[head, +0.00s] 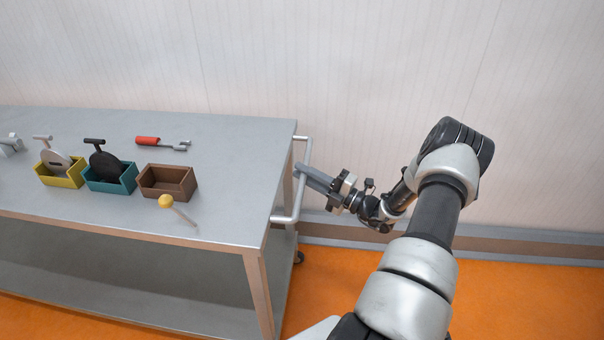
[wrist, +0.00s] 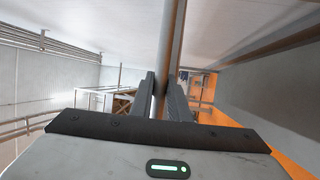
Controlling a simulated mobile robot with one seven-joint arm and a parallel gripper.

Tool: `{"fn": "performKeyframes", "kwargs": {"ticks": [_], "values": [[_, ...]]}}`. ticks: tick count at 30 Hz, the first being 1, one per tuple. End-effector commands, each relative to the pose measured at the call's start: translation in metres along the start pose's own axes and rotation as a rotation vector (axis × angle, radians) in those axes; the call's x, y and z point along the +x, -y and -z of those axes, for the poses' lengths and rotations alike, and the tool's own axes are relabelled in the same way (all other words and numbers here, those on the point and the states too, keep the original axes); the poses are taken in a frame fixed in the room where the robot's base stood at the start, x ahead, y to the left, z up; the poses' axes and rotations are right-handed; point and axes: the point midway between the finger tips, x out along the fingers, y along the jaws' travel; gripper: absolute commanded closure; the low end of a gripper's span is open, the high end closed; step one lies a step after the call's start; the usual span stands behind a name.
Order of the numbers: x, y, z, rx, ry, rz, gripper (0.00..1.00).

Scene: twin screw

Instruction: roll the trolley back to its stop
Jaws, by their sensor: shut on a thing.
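The trolley (head: 228,143) is a grey metal table with a lower shelf and castors, at the left of the head view. Its push handle (head: 297,205) is a pale bar at the right end of the top. My gripper (head: 304,172) reaches the handle from the right and is shut on it. In the wrist view the handle bar (wrist: 169,50) runs between the two dark fingers of my gripper (wrist: 168,95). No stop for the trolley can be made out in either view.
On the trolley top are yellow (head: 61,180), teal (head: 112,187) and brown (head: 168,181) boxes, a red-handled wrench (head: 150,141) and a yellow-knobbed stick (head: 167,201). A pale wall with a grey skirting (head: 540,247) stands behind. Orange floor (head: 510,295) lies open at the right.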

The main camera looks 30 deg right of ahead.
Motion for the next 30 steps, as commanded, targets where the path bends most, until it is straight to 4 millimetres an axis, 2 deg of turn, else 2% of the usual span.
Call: {"fn": "performKeyframes", "kwargs": {"ticks": [6,7,9,10,18,21,26,30], "values": [[-0.005,0.001,-0.003,-0.002,0.008,0.005,1.00],[-0.006,0.001,-0.003,-0.002,0.008,0.005,0.80],[-0.005,0.001,-0.003,-0.002,0.008,0.004,0.68],[-0.005,0.001,-0.003,-0.002,0.007,0.004,0.66],[-0.004,0.000,-0.002,-0.002,0.005,0.002,0.66],[-0.009,0.000,-0.002,-0.002,0.006,0.002,0.66],[-0.033,-0.001,-0.002,-0.001,0.009,0.002,0.66],[-0.067,-0.001,-0.002,-0.002,0.009,0.002,0.66]]}}
